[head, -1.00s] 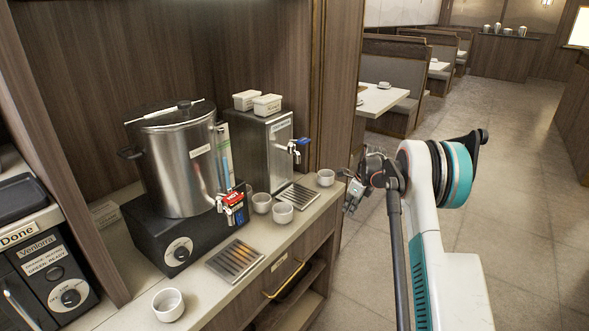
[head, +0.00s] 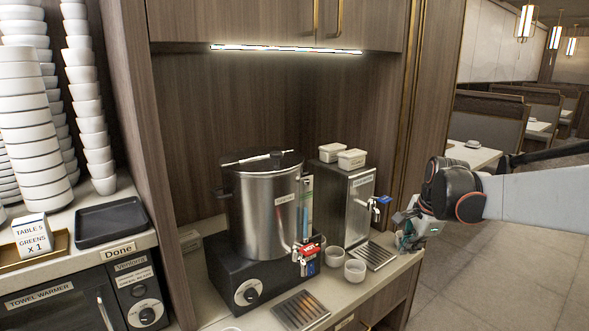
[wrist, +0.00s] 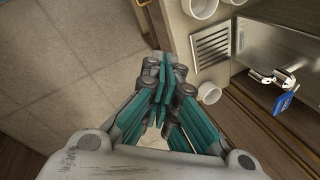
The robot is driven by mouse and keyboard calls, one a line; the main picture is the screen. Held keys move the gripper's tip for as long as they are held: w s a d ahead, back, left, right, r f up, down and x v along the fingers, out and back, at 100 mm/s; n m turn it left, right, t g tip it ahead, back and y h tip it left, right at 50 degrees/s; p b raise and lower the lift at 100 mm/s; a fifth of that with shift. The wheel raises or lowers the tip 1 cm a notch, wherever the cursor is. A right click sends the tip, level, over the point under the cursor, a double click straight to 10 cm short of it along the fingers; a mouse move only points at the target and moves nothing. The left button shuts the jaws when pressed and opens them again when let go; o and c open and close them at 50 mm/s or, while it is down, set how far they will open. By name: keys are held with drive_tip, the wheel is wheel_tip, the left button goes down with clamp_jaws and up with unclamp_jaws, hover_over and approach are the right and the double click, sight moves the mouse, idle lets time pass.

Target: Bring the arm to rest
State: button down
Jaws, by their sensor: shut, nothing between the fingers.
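My gripper (head: 412,236) is at the right in the head view, off the front edge of the counter near the metal dispenser. In the wrist view its teal fingers (wrist: 160,85) are together with nothing between them. My arm reaches in from the right edge of the head view.
The counter (head: 375,285) holds a steel pot (head: 265,205) with a red-handled tap, a metal dispenser (head: 343,200) with a blue tap, and small white cups (head: 355,270). Stacked bowls (head: 28,130) and a black tray (head: 103,224) stand left. Open floor (head: 500,265) lies right.

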drive_tip(key=s+a+r+n, duration=0.4)
drive_tip(key=s, duration=0.4)
drive_tip(key=s+a+f+n+t, duration=0.1)
drive_tip(key=s+a+f+n, duration=0.1)
drive_tip(key=s+n, duration=0.4)
drive_tip(key=s+a+f+n+t+b, duration=0.1)
drive_tip(key=s+n, duration=0.5)
drive_tip(key=s, duration=1)
drive_tip(key=shift+s+a+f+n+t+h, duration=0.2)
drive_tip(key=shift+a+f+n+t+h, duration=0.3)
drive_tip(key=shift+a+f, duration=0.55)
drive_tip(key=c, duration=2.3)
unclamp_jaws()
drive_tip(key=shift+a+r, duration=0.1)
drive_tip(key=shift+r, duration=0.05)
